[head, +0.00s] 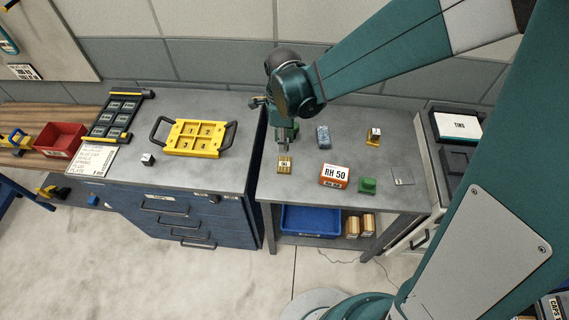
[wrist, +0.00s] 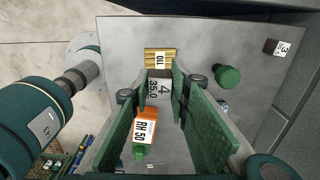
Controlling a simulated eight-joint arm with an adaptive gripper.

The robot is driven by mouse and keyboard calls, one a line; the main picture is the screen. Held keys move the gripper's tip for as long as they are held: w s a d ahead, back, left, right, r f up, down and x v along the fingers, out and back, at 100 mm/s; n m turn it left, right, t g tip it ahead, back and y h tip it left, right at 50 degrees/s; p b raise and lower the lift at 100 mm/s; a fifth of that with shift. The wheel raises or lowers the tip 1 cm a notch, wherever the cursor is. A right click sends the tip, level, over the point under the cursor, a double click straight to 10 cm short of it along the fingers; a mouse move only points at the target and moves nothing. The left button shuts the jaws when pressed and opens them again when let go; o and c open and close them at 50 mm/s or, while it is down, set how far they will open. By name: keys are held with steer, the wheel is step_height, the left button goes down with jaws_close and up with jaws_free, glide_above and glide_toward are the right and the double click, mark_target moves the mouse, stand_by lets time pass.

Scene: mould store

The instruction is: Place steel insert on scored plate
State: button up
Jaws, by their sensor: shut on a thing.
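My gripper (head: 284,140) is over the left part of the grey bench, just behind a brass block. In the wrist view my gripper (wrist: 158,90) is shut on a steel insert (wrist: 159,87) with a pale face reading "4" and "35.0". The insert lies between the two green finger pads, and its far sides are hidden. A thin grey plate (head: 402,175) with a faint line, which looks like the scored plate, lies flat near the bench's right edge. Nothing is seen on it. It is well to the right of my gripper.
The brass block (head: 284,164), orange "RH 50" box (head: 334,176) and green piece (head: 367,185) stand along the bench front. A yellow frame (head: 198,139) lies on the left cabinet.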

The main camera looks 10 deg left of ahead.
glide_above(284, 164)
steer(key=shift+a+f, duration=0.1)
steer(key=shift+f, duration=2.8)
steer(key=shift+f, duration=0.15)
steer(key=shift+f+b, duration=0.3)
steer(key=shift+f, duration=1.65)
steer(key=shift+f, duration=0.15)
steer(key=o, duration=1)
steer(key=shift+r+p, duration=0.4)
steer(key=shift+r, duration=5.8)
